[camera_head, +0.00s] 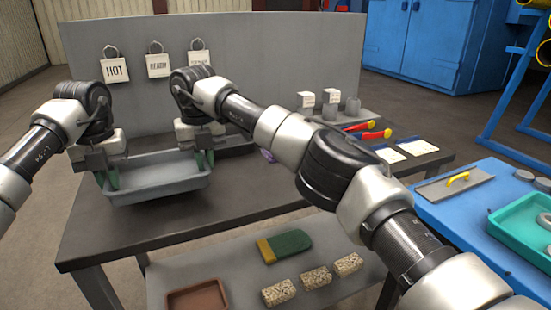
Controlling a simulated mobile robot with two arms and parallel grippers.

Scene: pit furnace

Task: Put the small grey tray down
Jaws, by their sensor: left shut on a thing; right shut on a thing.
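The small grey tray (158,188) is at the left part of the dark table, below the upright grey panel. My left gripper (110,180) is shut on the tray's left end. My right gripper (205,158) is shut on its right end, with the fingers over the rim. The tray looks level and empty. It is at or just above the table top (250,195); I cannot tell whether its underside touches.
Tags reading HOT (115,70) and READY (158,66) hang on the panel (270,60). Red-handled tools (370,130) and cards lie at the table's right. A lower shelf holds a green-and-yellow item (285,246), speckled blocks (316,277) and a brown tray (197,298). A blue bench (470,215) stands right.

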